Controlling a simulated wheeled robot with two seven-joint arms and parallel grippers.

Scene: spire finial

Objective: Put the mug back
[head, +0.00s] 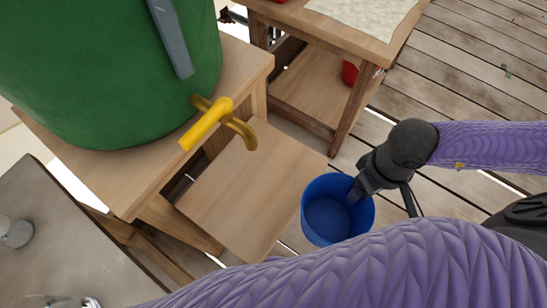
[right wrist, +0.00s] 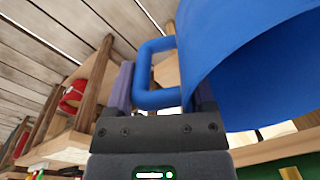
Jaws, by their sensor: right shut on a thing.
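The blue mug (head: 324,222) is in the head view, right of the low wooden shelf (head: 255,185), its open top toward the camera. It looks empty. My right gripper (head: 357,190) is shut on the mug at its right side. In the right wrist view the blue mug (right wrist: 250,65) fills the upper right, and its handle (right wrist: 147,75) lies between the fingers of my right gripper (right wrist: 163,98). The mug appears to be held above the deck. My left gripper is not in view.
A green barrel (head: 110,75) with a yellow tap (head: 207,123) stands on a wooden stand above the low shelf. A second wooden table (head: 325,35) with a lower shelf and a red object (head: 349,73) stands behind. A grey tabletop (head: 60,245) is at lower left.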

